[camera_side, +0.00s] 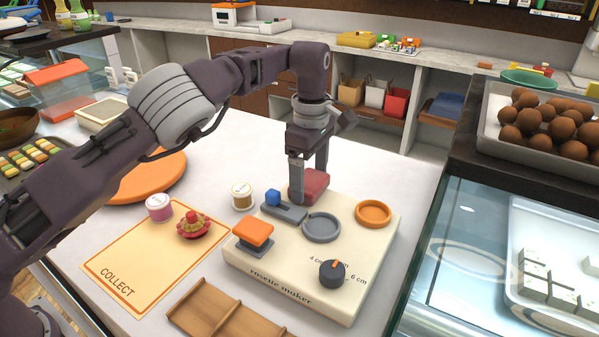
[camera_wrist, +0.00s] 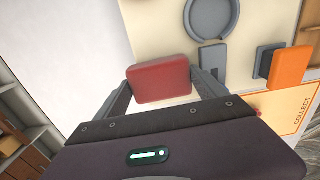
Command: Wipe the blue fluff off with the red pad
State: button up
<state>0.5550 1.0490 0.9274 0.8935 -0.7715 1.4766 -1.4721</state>
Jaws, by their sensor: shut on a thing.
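My gripper (camera_side: 309,180) is shut on the red pad (camera_side: 314,186), a rounded block held between the two fingers. In the side view it is at the back edge of the cream rosette maker (camera_side: 280,262); whether the pad touches the machine I cannot tell. A small blue lump (camera_side: 272,197), likely the blue fluff, sits on the left end of a grey bar (camera_side: 292,213) on the machine, to the left of the pad.
The machine also bears a grey ring (camera_side: 322,238), an orange ring (camera_side: 373,222), an orange block (camera_side: 254,232) and a dark knob (camera_side: 333,273). Left are two jars, a red-topped rosette (camera_side: 193,224) on the COLLECT mat (camera_side: 120,262), and a wooden tray (camera_side: 200,312).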

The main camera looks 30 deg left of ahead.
aim_at(323, 197)
jog(key=shift+d, duration=1.6)
jog(key=shift+a, duration=3.8)
notch_tip(323, 197, up, 8)
jog(key=shift+r, duration=0.1)
